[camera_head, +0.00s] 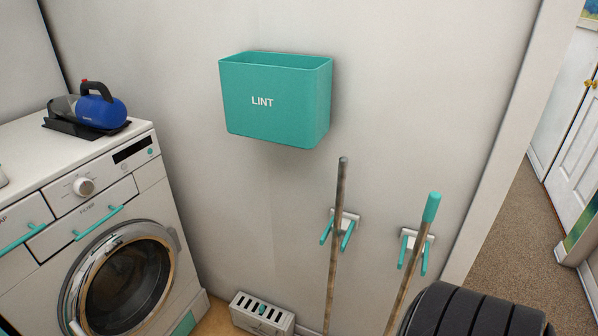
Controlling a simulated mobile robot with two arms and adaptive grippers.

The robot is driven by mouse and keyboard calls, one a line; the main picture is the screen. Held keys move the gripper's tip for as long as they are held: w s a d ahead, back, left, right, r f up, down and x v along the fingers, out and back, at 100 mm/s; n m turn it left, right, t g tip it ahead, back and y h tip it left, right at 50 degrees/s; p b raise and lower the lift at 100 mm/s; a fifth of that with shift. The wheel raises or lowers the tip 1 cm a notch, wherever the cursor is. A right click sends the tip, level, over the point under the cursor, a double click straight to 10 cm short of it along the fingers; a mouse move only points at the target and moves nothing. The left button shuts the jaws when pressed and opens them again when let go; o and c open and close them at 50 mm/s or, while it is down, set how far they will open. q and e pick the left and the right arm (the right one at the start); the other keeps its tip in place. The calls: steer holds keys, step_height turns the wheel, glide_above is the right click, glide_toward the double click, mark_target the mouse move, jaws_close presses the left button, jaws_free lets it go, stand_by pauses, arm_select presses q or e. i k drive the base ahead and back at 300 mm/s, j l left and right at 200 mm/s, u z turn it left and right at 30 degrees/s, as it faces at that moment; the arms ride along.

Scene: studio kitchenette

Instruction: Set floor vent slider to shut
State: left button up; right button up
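The floor vent (262,315) is a white slotted box low against the wall, at the bottom middle of the head view. Its small teal slider (262,309) sits about mid-way along the dark slots on its top. The vent's lower part is cut off by the picture's edge. Neither of my grippers can be made out in this view. A dark ribbed shape stands at the bottom right, apart from the vent, and I cannot tell what it is.
A washing machine (110,240) with a blue handheld vacuum (100,108) on top stands left of the vent. A teal lint bin (276,100) hangs above. Two poles (335,240) lean in wall hooks to its right. A doorway opens onto carpet (515,240) at right.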

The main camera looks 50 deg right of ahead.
mark_target(260, 309)
steer(key=z, duration=1.2)
